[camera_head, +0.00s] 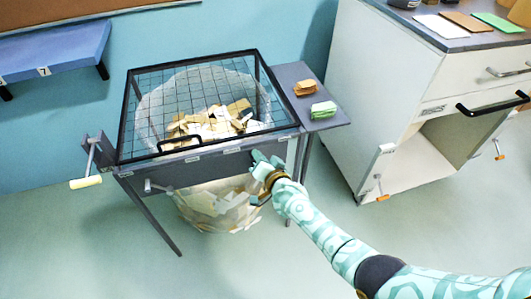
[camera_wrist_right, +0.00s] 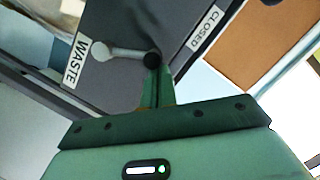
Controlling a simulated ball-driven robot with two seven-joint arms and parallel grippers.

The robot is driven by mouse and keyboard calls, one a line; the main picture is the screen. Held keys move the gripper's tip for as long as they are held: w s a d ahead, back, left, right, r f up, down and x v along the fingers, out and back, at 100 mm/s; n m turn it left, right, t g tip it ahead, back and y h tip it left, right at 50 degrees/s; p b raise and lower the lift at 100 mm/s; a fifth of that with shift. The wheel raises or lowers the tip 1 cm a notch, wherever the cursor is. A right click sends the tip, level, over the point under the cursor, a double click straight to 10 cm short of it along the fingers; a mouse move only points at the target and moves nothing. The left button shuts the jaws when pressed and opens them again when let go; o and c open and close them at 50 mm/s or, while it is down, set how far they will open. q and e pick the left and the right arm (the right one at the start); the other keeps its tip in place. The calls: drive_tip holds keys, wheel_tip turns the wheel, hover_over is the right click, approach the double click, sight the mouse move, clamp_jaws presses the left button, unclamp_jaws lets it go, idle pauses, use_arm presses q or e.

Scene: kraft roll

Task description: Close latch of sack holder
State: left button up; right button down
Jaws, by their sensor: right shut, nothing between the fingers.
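The sack holder (camera_head: 215,166) is a dark stand with a wire-mesh lid (camera_head: 195,85) lying over it. A clear sack (camera_head: 225,205) with paper scraps hangs inside and below. In the right wrist view, a latch lever (camera_wrist_right: 125,54) has a pale rounded end and a black knob, on the dark front panel between the WASTE label (camera_wrist_right: 77,62) and the CLOSED label (camera_wrist_right: 205,28). My right gripper (camera_head: 262,163) is at the right end of the front panel, partly covering that area. Its shut, empty fingers (camera_wrist_right: 155,75) are at the black knob; contact is unclear. My left gripper is out of view.
A lever with a pale yellow handle (camera_head: 86,182) sticks out at the stand's left. A side shelf (camera_head: 310,95) holds brown and green bundles. A white cabinet (camera_head: 390,90) with an open lower compartment stands at right. The floor in front is clear.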

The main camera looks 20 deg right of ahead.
drive_tip(key=shift+a+n, duration=0.4)
drive_tip(key=shift+a, duration=0.05)
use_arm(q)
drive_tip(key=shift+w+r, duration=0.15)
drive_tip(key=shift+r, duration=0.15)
use_arm(e)
drive_tip(key=shift+a+f, duration=0.2)
drive_tip(key=shift+a, duration=0.15)
